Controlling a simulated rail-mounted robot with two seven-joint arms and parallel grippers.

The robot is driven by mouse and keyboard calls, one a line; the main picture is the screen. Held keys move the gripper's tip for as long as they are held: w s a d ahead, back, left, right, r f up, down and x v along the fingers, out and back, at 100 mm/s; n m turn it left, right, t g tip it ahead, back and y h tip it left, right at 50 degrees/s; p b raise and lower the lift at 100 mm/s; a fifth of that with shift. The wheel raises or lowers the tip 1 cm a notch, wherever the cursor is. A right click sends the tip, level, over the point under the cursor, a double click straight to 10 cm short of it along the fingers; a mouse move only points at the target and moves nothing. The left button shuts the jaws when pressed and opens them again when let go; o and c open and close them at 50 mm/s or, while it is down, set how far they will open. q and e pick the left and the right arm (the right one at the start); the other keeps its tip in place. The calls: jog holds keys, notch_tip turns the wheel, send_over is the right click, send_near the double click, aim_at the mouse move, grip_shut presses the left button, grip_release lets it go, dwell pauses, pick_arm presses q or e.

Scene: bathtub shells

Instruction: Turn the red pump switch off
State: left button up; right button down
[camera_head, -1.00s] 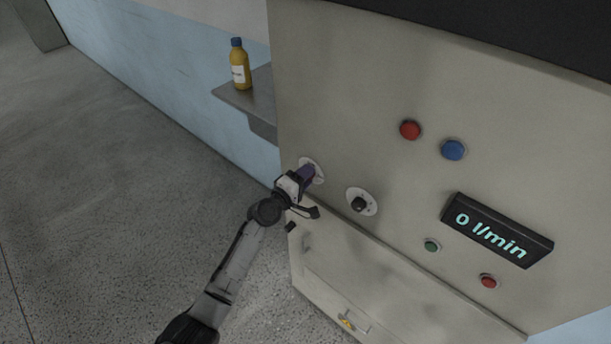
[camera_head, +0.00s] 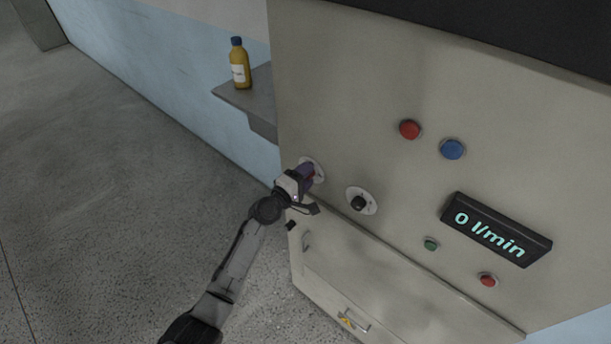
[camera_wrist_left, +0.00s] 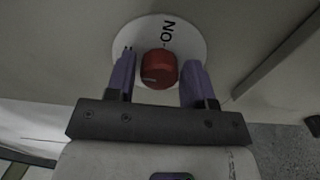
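The red pump switch is a round red knob (camera_wrist_left: 159,69) on a white dial plate (camera_wrist_left: 196,36) marked "ON", seen in the left wrist view. A pale mark shows on the left part of the knob's face. My left gripper (camera_head: 307,174) is at this switch on the panel's left edge. In the wrist view its two purple fingers stand either side of the knob, with a gap on the left and a narrower one on the right, so it is open around it. In the head view the fingers mostly hide the knob. My right gripper is not in view.
A black knob (camera_head: 359,203) on a white plate sits just right of the switch. The panel also has red (camera_head: 410,129) and blue (camera_head: 452,149) buttons and a display (camera_head: 497,229) reading 0 l/min. A yellow bottle (camera_head: 239,68) stands on a shelf (camera_head: 245,99) at left.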

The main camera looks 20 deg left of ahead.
pick_arm(q)
jog(key=shift+o, duration=1.1)
jog(key=shift+s, duration=0.1)
jog(key=v, duration=1.3)
jog(key=shift+s, duration=0.3)
jog(key=shift+a, duration=0.1)
